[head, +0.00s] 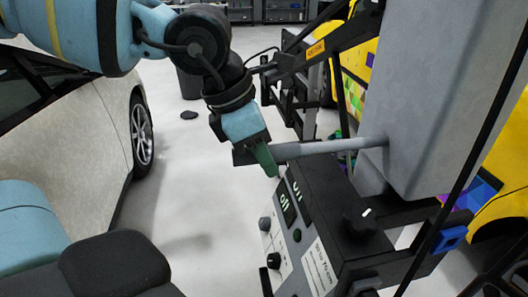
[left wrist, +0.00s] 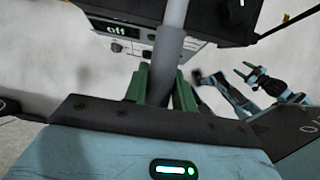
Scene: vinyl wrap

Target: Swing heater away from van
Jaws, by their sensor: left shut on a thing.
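The heater's dark control box (head: 345,215) stands at the lower right in the head view, with displays reading "off", knobs and a white label. A grey bar (head: 330,147) runs left from the heater's grey upright housing (head: 425,95). My left gripper (head: 262,158) is shut on this bar; the left wrist view shows its green fingers (left wrist: 160,85) on either side of the bar (left wrist: 172,45). The yellow van (head: 510,140) with colourful wrap is behind the heater at the right. My right gripper (left wrist: 246,70) shows small in the left wrist view; its jaw state is unclear.
A silver car (head: 60,135) stands at the left. Pale floor (head: 190,190) lies open between it and the heater. A dark bin (head: 190,82) and a small black disc (head: 189,115) are farther back. A black cable (head: 470,140) crosses the right side.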

